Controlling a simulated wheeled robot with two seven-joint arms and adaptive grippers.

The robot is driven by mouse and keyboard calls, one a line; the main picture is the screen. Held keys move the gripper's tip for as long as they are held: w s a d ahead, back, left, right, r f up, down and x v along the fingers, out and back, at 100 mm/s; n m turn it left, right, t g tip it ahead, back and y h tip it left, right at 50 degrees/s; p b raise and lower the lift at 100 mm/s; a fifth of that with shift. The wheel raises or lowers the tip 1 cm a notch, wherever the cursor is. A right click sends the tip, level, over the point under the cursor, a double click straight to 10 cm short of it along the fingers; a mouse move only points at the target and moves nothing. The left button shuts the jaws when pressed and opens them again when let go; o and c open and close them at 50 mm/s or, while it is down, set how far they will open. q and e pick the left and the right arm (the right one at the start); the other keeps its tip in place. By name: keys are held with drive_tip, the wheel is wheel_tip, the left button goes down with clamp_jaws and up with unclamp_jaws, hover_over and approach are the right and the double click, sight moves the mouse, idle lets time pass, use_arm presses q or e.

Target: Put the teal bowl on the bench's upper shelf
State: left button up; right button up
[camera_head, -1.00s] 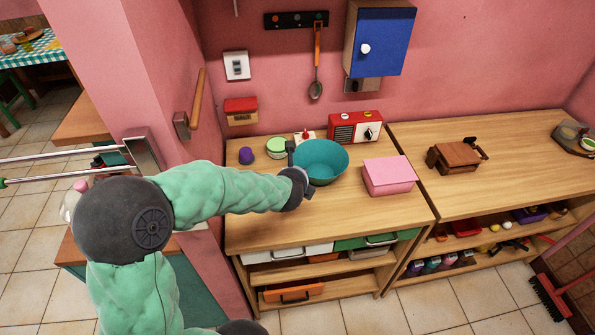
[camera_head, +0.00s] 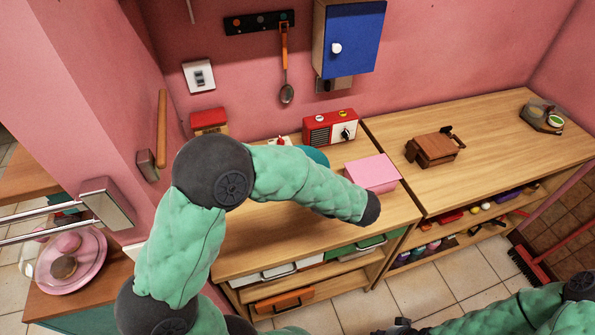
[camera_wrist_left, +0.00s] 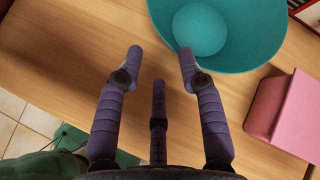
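The teal bowl (camera_head: 315,155) stands on the left bench top (camera_head: 245,262); my left arm hides most of it in the head view. It fills the top of the left wrist view (camera_wrist_left: 225,55). My left gripper (camera_wrist_left: 160,70) is open and empty beside the bowl, its right fingertip overlapping the bowl's edge in the picture; contact cannot be told. The head view hides this gripper. The left bench's upper shelf (camera_head: 335,266) lies under the top, below white and green drawers. My right arm shows at the lower right; the dark part at its end is unclear.
A pink box (camera_head: 372,172) stands right of the bowl, and a red radio (camera_head: 330,127) behind it. A brown wooden object (camera_head: 433,149) sits on the right bench. An orange bin (camera_head: 284,302) is on the lower shelf. The bench top's front left is clear.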

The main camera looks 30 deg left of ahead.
use_arm(q)
drive_tip(key=b+x, duration=0.1)
drive_tip(key=x, duration=0.4)
drive_tip(key=shift+f, duration=0.1)
drive_tip(key=shift+r+b+x, duration=0.25)
drive_tip(key=shift+b+x, duration=1.05)
drive_tip(key=shift+x, duration=1.35)
drive_tip(key=shift+w+a, duration=0.15)
drive_tip(key=shift+w, duration=0.05)
clamp_jaws()
